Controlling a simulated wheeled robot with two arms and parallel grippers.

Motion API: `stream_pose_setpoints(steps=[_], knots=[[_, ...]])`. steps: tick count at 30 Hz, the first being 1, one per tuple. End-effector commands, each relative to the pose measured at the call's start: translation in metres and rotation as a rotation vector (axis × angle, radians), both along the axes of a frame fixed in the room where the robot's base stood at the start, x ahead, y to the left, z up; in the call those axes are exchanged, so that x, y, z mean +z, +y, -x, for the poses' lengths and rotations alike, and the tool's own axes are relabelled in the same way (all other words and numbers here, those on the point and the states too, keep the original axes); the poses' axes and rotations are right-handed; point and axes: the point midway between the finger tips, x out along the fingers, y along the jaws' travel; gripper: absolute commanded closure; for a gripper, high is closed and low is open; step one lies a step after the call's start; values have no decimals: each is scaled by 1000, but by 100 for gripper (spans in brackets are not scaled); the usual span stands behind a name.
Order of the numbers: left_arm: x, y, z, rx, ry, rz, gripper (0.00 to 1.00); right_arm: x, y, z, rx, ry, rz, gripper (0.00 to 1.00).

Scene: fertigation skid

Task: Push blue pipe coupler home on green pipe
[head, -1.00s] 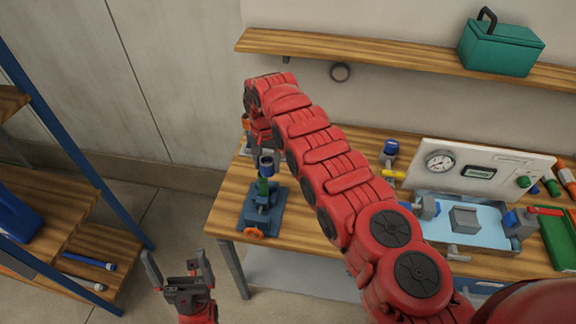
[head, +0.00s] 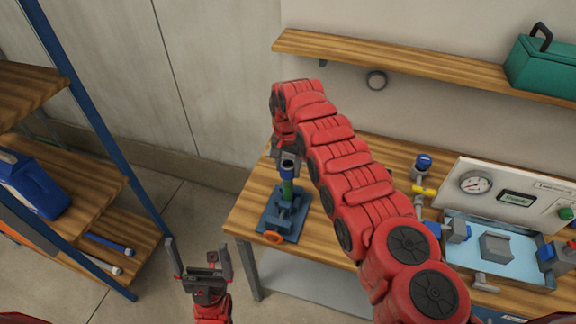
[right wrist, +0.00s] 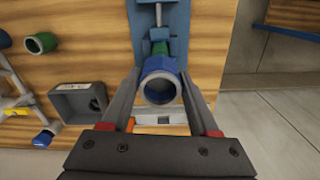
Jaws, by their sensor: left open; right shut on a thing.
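The blue pipe coupler (head: 287,170) sits at the top end of the upright green pipe (head: 286,189), which is held in a blue vise (head: 283,217) on the bench. In the right wrist view the coupler (right wrist: 158,66) shows its open grey-rimmed end, with a short piece of green pipe (right wrist: 160,48) beyond it. My right gripper (right wrist: 160,88) is shut on the coupler, one finger on each side. How deep the pipe sits inside is hidden. My left gripper (head: 200,258) is open and empty, over the floor left of the bench.
A gauge panel (head: 505,192) and a pale blue tray (head: 490,265) stand on the right of the bench. A shelf rack (head: 75,170) with a blue jug (head: 28,185) is at left. A wall shelf (head: 400,58) is above.

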Motion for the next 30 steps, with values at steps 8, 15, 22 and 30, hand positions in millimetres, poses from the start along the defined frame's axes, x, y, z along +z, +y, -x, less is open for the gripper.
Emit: stream_pose_setpoints(steps=[8, 15, 22, 30], knots=[[-2, 0, 0, 0, 0, 0, 0, -1, 0, 0, 0, 0, -1, 94], [-10, 0, 0, 0, 0, 0, 0, -7, 0, -1, 0, -1, 0, 94], [-17, 0, 0, 0, 0, 0, 0, -12, 0, -1, 0, -1, 0, 94], [-17, 0, 0, 0, 0, 0, 0, -12, 0, -1, 0, -1, 0, 94]])
